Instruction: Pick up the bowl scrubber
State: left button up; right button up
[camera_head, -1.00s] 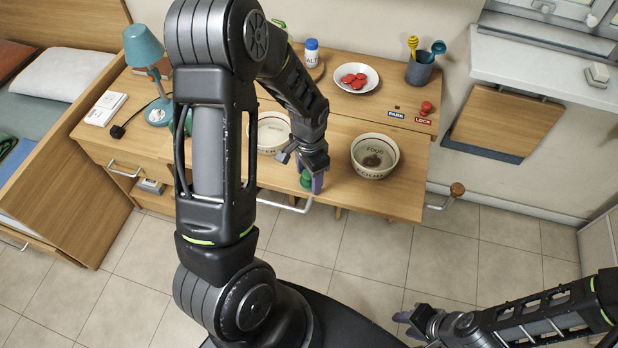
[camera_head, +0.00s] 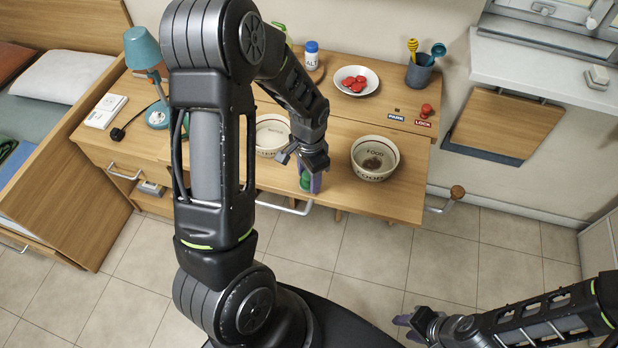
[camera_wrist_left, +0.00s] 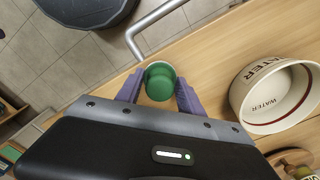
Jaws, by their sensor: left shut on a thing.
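The bowl scrubber (camera_head: 305,182) shows as a small green knob between the fingers of my left gripper (camera_head: 312,178), over the front part of the wooden desk between the two bowls. In the left wrist view the round green scrubber top (camera_wrist_left: 160,84) sits between the purple fingers of the left gripper (camera_wrist_left: 159,92), which is shut on it. The lower part of the scrubber is hidden, and I cannot tell whether it touches the desk. My right gripper (camera_head: 404,321) is at the lower right, over the floor, away from the desk; its jaw opening cannot be made out.
The food bowl (camera_head: 391,150) stands right of the left gripper. The water bowl (camera_head: 268,150) is to the left, partly behind my arm. A plate with red pieces (camera_head: 371,75), a salt jar (camera_head: 311,55) and a utensil cup (camera_head: 419,72) stand at the back. A drawer handle (camera_wrist_left: 135,42) is close by.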

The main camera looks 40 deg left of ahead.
pick_arm(q)
notch_tip(320, 180, up, 10)
jog(key=shift+f+b, duration=0.25)
jog(key=shift+b, duration=0.2)
pick_arm(e)
jog(key=shift+f, duration=0.4)
